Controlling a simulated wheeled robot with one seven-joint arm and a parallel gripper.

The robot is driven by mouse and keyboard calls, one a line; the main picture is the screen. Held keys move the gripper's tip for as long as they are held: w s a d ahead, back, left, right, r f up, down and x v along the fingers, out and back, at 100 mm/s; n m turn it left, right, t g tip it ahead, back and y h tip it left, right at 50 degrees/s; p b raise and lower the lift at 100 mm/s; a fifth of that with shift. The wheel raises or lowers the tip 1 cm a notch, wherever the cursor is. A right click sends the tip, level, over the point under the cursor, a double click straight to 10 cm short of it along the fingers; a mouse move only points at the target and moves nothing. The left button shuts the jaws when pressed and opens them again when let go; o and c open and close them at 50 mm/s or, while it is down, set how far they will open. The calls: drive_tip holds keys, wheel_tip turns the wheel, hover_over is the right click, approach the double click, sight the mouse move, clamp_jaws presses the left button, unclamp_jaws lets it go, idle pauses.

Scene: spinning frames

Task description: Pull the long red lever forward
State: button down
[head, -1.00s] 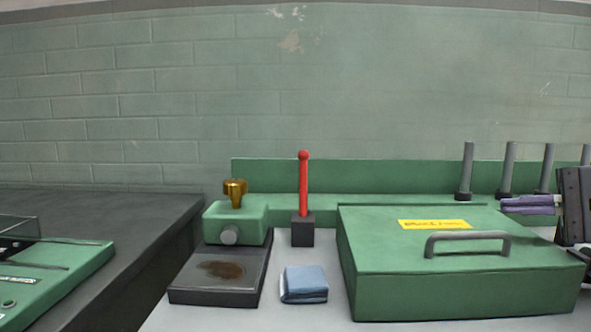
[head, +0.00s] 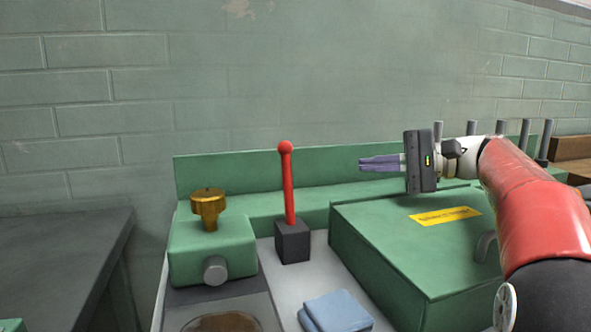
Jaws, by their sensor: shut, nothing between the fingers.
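The long red lever (head: 287,185) stands nearly upright with a round knob on top, set in a dark square block (head: 292,241) on the pale bench top. My gripper (head: 362,163) is to the right of the lever, at about the height of its upper part, with its purple-grey fingers pointing left toward it. The fingers are shut and empty. A clear gap shows between the fingertips and the lever in the picture; I cannot tell the difference in depth.
A green box (head: 400,240) with a yellow label and a handle lies below my arm. A green unit with a brass knob (head: 208,207) stands left of the lever. A folded blue cloth (head: 338,312) lies in front. Grey posts (head: 500,135) stand behind my arm.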

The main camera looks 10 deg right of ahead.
sight(288, 192)
drive_tip(key=x, duration=1.4)
drive_tip(key=shift+w+a+f, duration=0.1)
drive_tip(key=shift+a, duration=0.3)
drive_tip(key=shift+s+r+b, duration=0.25)
drive_tip(key=shift+s+b, duration=0.05)
drive_tip(key=shift+s, duration=0.7)
drive_tip(key=shift+s+r+b, duration=0.25)
drive_tip(key=shift+s+b, duration=0.05)
drive_tip(key=shift+s, duration=0.65)
drive_tip(key=shift+d, duration=0.2)
